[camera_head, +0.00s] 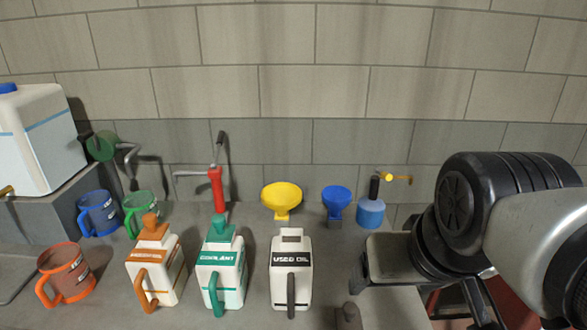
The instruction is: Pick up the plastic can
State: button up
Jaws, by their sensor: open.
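Three white plastic cans stand upright in a row on the grey worktop (190,312). One has an orange cap and handle (155,267), one is green-trimmed and marked COOLANT (222,268), and one is black-labelled and marked USED OIL (291,285). A larger white container with a blue cap (38,140) stands on a grey block at the left. I cannot tell which one the task means. My gripper (420,297) is open, at the lower right, to the right of the USED OIL can and apart from it. Its fingers are partly hidden or cut off by the frame.
Blue (98,214), green (141,211) and orange (68,274) jugs stand at the left. A red hand pump (217,190), yellow (281,200) and blue (336,202) funnels and a blue oiler (371,213) stand behind, near the block wall (310,90).

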aim_at(291, 267)
jog(key=k+z, duration=0.1)
jog(key=z, duration=0.3)
jog(key=k+z, duration=0.1)
jog(key=z, duration=0.25)
jog(key=k+l+z, duration=0.1)
jog(key=z, duration=0.3)
jog(key=k+l+z, duration=0.1)
jog(key=z, duration=0.25)
jog(key=u, duration=1.95)
jog(key=i+j+z, duration=0.45)
jog(key=i+j, duration=0.2)
